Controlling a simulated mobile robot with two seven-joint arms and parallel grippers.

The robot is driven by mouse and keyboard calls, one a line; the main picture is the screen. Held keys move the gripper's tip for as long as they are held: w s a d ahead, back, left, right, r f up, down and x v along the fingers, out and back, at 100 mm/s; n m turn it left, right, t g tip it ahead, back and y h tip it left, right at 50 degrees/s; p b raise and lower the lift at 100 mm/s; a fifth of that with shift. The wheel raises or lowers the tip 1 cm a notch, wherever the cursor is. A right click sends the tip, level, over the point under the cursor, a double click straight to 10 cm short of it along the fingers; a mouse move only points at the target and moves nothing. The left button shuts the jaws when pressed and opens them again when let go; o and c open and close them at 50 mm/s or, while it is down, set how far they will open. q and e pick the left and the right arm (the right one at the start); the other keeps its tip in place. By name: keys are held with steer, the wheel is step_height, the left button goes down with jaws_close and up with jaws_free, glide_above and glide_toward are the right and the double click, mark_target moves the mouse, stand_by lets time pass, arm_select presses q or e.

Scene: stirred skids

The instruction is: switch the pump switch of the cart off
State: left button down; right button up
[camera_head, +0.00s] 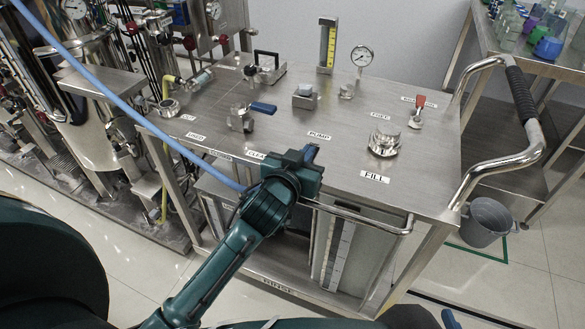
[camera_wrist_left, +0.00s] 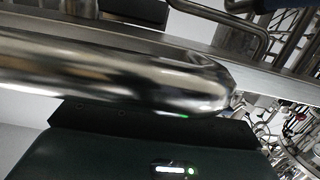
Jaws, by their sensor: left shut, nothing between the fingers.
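The steel cart (camera_head: 340,190) stands in front of me with labelled fittings on its top. A small grey box-like fitting with a raised top (camera_head: 305,96) sits behind the PUMP label (camera_head: 318,135); I take it for the pump switch, and its setting is too small to read. My left gripper (camera_head: 311,153) is at the cart's front edge, in front of the PUMP label and apart from the switch. It is shut and empty. In the left wrist view a shiny metal bar (camera_wrist_left: 120,75) crosses close to the camera and hides the fingertips. My right gripper is not in view.
A blue-handled valve (camera_head: 262,107) stands left of the switch, a gauge (camera_head: 362,57) behind right. A round FILL cap (camera_head: 385,140) and red-handled valve (camera_head: 419,108) are to the right. A front rail (camera_head: 365,221) and push handle (camera_head: 520,160) stick out. A blue hose (camera_head: 130,108) crosses left.

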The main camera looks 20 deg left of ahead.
arm_select(q)
steer(key=s+r, duration=0.2)
steer(key=s, duration=0.9)
steer(key=shift+a+r, duration=0.15)
steer(key=shift+a, duration=0.05)
arm_select(e)
steer(key=shift+w+a, duration=0.15)
